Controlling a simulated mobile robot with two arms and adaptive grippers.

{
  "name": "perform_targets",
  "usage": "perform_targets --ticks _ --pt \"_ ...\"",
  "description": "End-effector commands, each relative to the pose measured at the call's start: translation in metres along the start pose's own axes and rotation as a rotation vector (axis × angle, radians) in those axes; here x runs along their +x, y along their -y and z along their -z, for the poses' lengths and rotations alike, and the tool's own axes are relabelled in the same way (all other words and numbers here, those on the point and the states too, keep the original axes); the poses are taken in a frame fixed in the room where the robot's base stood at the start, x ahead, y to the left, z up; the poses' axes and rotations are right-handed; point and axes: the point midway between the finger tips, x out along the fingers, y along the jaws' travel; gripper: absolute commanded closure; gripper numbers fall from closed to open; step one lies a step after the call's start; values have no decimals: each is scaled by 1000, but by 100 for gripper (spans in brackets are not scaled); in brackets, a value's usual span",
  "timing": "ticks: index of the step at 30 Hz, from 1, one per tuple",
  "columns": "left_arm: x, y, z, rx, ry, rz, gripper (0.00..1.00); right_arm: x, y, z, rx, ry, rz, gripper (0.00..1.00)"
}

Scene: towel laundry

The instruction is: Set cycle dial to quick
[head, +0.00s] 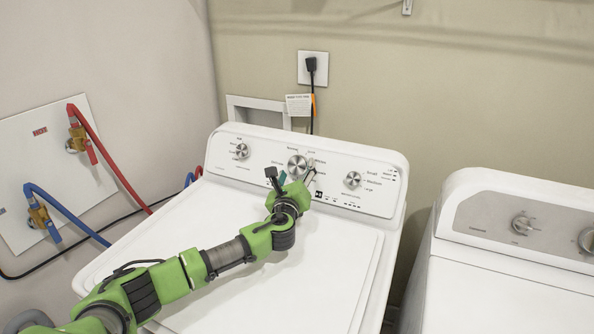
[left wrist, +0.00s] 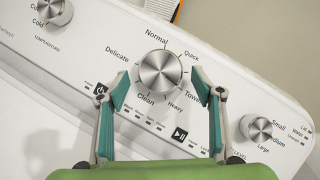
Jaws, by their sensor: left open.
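The cycle dial (head: 298,166) is the large silver knob in the middle of the washer's white control panel. In the left wrist view the dial (left wrist: 159,74) is ringed by labels, among them Normal, Quick, Towels, Heavy, Clean and Delicate. The Quick label (left wrist: 191,55) is at its upper right. I cannot tell which label the dial points to. My left gripper (head: 292,177) is open in front of the panel. In the wrist view its teal-padded fingers (left wrist: 160,84) stand on both sides of the dial, with gaps to it. My right gripper is not in view.
A temperature knob (left wrist: 54,10) is left of the dial, and a load-size knob (left wrist: 257,129) is at its right. Start and power buttons lie below the dial. A second machine (head: 500,290) stands at the right. Red and blue hoses (head: 62,205) run at the left wall.

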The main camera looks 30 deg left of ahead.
Motion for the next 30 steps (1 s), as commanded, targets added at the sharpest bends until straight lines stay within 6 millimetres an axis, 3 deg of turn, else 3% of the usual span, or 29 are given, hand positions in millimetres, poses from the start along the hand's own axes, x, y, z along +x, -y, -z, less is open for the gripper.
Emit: perform_targets --ticks 13,17,18,30 --pt "8 0 0 -1 -1 0 40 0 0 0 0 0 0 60" --pt "8 0 0 -1 0 0 73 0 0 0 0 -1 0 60" --pt "8 0 0 -1 0 0 78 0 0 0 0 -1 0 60" --pt "8 2 -1 -46 0 -26 78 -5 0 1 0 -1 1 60"
